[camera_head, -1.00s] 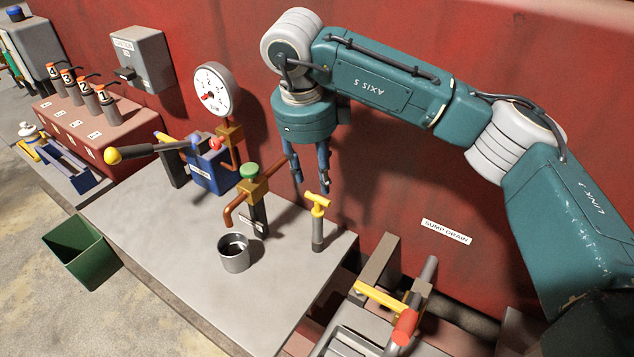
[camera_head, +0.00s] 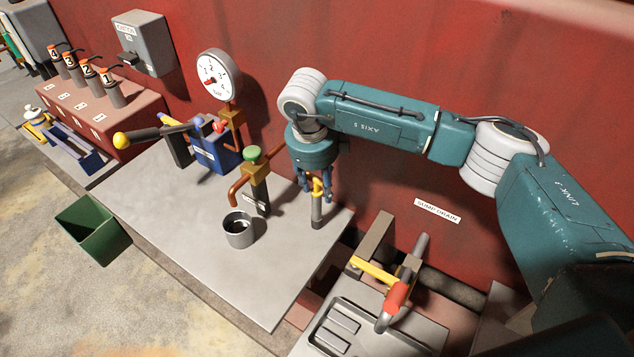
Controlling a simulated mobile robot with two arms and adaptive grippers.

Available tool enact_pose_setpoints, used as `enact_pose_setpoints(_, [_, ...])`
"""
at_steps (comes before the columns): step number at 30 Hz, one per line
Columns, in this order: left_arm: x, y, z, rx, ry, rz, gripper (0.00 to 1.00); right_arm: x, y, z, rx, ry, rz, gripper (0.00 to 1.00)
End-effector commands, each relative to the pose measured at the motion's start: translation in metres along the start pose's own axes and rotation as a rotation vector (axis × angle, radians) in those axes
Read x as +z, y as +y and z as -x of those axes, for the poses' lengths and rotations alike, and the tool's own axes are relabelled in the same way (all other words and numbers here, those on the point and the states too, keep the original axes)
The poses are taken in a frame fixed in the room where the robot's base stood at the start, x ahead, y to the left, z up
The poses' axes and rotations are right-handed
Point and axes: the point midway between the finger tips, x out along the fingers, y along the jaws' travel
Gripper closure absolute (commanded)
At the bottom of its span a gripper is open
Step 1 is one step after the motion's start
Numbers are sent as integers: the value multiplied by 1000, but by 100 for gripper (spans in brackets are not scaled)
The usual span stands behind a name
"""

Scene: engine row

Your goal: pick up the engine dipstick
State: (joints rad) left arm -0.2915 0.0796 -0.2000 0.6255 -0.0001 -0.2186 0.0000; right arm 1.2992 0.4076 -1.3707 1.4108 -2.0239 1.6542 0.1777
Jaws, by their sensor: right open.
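The engine dipstick (camera_head: 316,188) has a yellow T-shaped handle and sits upright in a grey tube (camera_head: 316,213) near the right end of the grey bench. My right gripper (camera_head: 315,193) points down with its blue fingers on either side of the yellow handle. The fingers are open. The fingers partly cover the handle, and I cannot tell whether they touch it. My left gripper is not in view.
A metal cup (camera_head: 238,230) and a copper spout with a green-knobbed valve (camera_head: 252,155) stand just left of the dipstick. A pressure gauge (camera_head: 217,76) rises behind. A red-handled lever (camera_head: 397,298) is at the lower right. The bench front (camera_head: 200,245) is clear.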

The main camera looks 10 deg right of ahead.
Motion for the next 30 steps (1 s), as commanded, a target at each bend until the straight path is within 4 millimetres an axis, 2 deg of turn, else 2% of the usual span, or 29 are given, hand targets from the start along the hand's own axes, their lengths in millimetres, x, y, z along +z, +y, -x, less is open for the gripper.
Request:
enact_pose_setpoints(3, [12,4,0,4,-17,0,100,0,0,0,0,0,0,60])
enact_pose_setpoints(9, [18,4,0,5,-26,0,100,0,0,0,0,0,0,100])
enact_pose_setpoints(23, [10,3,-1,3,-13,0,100,-1,-2,2,-3,3,-2,100])
enact_pose_setpoints(30, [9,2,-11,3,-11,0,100,0,-7,22,-6,1,-4,100])
